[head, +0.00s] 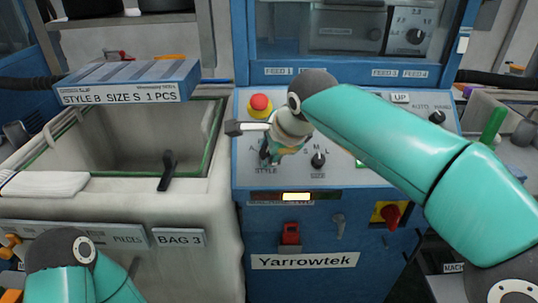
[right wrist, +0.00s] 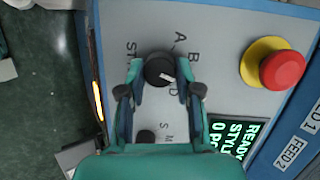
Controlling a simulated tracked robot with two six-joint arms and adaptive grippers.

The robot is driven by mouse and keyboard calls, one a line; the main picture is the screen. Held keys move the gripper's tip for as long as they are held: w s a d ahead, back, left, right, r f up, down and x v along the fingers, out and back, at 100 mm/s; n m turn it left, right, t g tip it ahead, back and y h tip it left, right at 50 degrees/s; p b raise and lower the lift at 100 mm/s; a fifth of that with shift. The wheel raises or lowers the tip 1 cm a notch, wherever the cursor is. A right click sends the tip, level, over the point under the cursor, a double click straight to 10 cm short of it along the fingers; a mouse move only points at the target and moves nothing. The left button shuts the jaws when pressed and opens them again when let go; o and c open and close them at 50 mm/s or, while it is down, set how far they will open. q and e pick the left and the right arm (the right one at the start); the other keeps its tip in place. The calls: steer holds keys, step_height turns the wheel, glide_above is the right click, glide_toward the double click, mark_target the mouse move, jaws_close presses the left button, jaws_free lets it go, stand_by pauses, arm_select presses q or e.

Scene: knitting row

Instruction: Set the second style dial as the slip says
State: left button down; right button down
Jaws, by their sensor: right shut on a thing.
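The slip (head: 118,97) on the blue box at the left reads STYLE B SIZE S 1 PCS. My right gripper (head: 268,158) is over the STYLE dial at the left of the blue machine's panel (head: 342,172). In the right wrist view my right gripper (right wrist: 160,92) has its two fingers on either side of the black style dial (right wrist: 157,68), shut on it. My left gripper is out of view; only part of my left arm shows.
A red stop button (head: 260,103) on a yellow base stands close behind my right gripper. The SIZE dial (head: 318,160) is to its right. A lit display (right wrist: 235,135) reads READY, its other lines partly hidden. A grey bin (head: 130,140) stands left of the machine.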

stand_by(0.4)
steer(key=c, duration=0.8)
jaws_free()
steer(key=v, duration=1.2)
steer(key=shift+d+f, duration=0.1)
